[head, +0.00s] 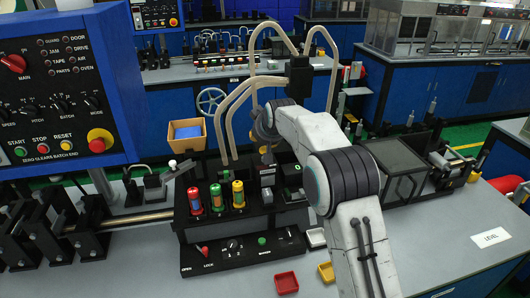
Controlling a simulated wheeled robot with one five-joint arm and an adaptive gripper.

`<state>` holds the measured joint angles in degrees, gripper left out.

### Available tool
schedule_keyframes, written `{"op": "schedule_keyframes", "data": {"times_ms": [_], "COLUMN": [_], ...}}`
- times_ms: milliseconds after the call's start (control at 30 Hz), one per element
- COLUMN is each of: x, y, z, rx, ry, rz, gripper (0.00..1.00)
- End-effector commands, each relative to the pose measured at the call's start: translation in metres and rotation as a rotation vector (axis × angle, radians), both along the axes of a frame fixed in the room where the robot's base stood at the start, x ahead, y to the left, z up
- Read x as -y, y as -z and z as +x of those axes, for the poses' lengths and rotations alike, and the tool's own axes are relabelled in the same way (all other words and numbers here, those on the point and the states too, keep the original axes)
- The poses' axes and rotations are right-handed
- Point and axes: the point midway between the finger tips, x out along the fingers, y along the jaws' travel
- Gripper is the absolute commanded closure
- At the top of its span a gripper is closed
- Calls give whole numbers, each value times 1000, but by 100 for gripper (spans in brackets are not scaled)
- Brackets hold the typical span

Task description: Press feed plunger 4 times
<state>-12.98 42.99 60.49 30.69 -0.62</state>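My white and black arm reaches in from the lower right over the workbench. My gripper (267,156) is small and dark at the arm's far end and points down over the rear of a black fixture block (240,253). I cannot tell whether its fingers are open or shut, or whether it touches anything. No part is clearly labelled as the feed plunger. A white-tipped lever (172,165) stands left of the block. Red, yellow and green capped cylinders (217,197) stand upright in the block, left of my gripper. The area directly beneath my gripper is dark and partly hidden.
A blue control panel (60,90) with knobs and buttons fills the upper left. Beige hoses (230,105) rise behind the block. A clear-sided dark box (402,172) stands right of my arm. Small red (286,283) and yellow (326,272) trays lie in front. The bench's right front is mostly clear.

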Motion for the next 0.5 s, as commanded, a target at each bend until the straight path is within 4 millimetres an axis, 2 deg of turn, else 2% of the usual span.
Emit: {"op": "schedule_keyframes", "data": {"times_ms": [200,233,300,500], "x": [0,0,0,0], "y": [0,0,0,0], "z": [0,0,0,0], "rx": [0,0,0,0], "ry": [0,0,0,0], "rz": [0,0,0,0], "gripper": [100,94,100,100]}}
